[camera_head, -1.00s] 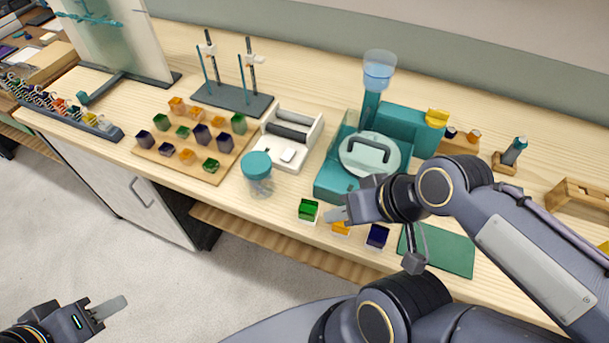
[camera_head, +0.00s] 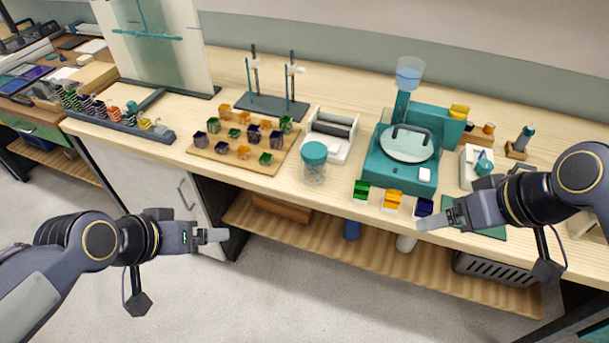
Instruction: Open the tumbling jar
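The tumbling jar (camera_head: 313,170) is a clear jar with a teal lid (camera_head: 314,153). It stands upright near the front edge of the bench with its lid on. My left gripper (camera_head: 222,235) is in front of the bench, below and left of the jar, and apart from it. My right gripper (camera_head: 424,223) is right of the jar, near the front edge by the small coloured blocks, and apart from the jar. Both grippers are seen side-on, so the gap between their fingers cannot be made out.
A board of coloured cubes (camera_head: 206,153) lies left of the jar. A white roller device (camera_head: 341,147) stands behind it. The front edge before the jar is clear.

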